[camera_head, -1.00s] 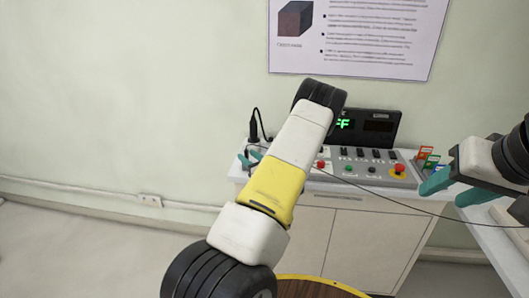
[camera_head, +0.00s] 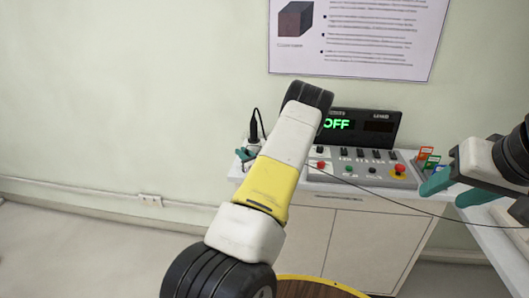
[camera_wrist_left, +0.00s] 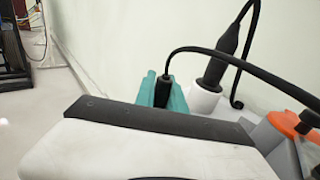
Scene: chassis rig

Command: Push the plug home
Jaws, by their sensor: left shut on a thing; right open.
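My left gripper (camera_wrist_left: 164,93) has teal fingers, shut on a black plug (camera_wrist_left: 163,88) with a black cable bending off to the right. In the head view the left gripper (camera_head: 243,155) is at the console's left end, mostly hidden by my arm. Beside it a second black plug-like connector (camera_wrist_left: 228,38) stands upright in a white cylindrical holder (camera_wrist_left: 206,88); it also shows in the head view (camera_head: 253,130). The tip of the held plug and any socket under it are hidden. My right gripper (camera_head: 453,189) is open and empty at the right.
A control console (camera_head: 358,168) with switches, buttons and a red knob stands on a white cabinet (camera_head: 350,235). Its display (camera_head: 338,125) reads OFF in green. Small coloured frames (camera_head: 425,158) stand at its right. A thin cable crosses in front.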

